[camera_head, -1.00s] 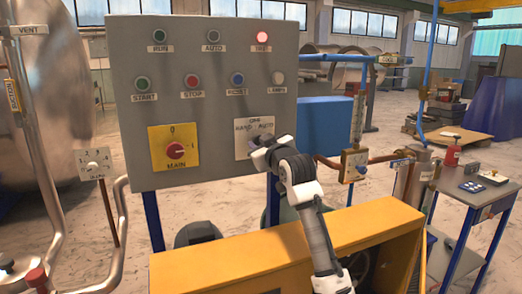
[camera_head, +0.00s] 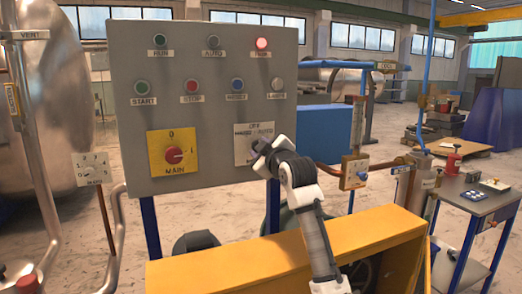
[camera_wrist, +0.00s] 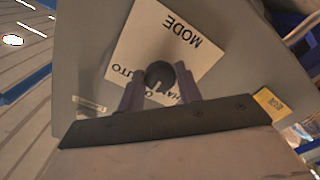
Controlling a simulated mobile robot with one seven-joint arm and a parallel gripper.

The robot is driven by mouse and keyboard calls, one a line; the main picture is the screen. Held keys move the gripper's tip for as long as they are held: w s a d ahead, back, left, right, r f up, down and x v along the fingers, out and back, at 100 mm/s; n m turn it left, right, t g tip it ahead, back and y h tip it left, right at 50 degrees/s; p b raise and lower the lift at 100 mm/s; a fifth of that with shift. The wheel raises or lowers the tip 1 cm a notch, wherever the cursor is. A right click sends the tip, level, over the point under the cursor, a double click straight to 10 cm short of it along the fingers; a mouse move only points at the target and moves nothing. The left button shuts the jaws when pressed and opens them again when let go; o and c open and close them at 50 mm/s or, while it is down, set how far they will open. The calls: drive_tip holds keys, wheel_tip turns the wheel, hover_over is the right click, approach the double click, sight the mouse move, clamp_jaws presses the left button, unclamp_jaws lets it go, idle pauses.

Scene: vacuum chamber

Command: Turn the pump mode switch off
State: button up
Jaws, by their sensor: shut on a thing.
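The pump mode switch is a dark round knob (camera_wrist: 160,75) on a white plate (camera_wrist: 130,48) lettered MODE, AUTO and, partly hidden, HAND and OFF. The wrist view shows it upside down. My gripper (camera_wrist: 160,88) is shut on the knob, one finger on each side. A white mark on the knob points down in the wrist view, toward the partly covered OFF lettering; its exact setting is hard to tell. In the head view the plate (camera_head: 255,130) sits at the panel's lower right, and my gripper (camera_head: 259,148) covers the knob.
The grey panel (camera_head: 210,110) also carries a red main switch (camera_head: 174,155) on a yellow plate, several buttons and a lit red lamp (camera_head: 262,43). A yellow cabinet (camera_head: 300,250) stands below. A gauge post with pipes (camera_head: 355,170) stands to the right.

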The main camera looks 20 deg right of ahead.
drive_tip(key=o, duration=0.9)
drive_tip(key=shift+o, duration=0.2)
drive_tip(key=shift+s, duration=0.1)
drive_tip(key=s+b, duration=0.4)
drive_tip(key=s, duration=0.9)
drive_tip(key=shift+s+d+b, duration=0.2)
drive_tip(key=shift+s+b, duration=0.1)
drive_tip(key=shift+s, duration=0.05)
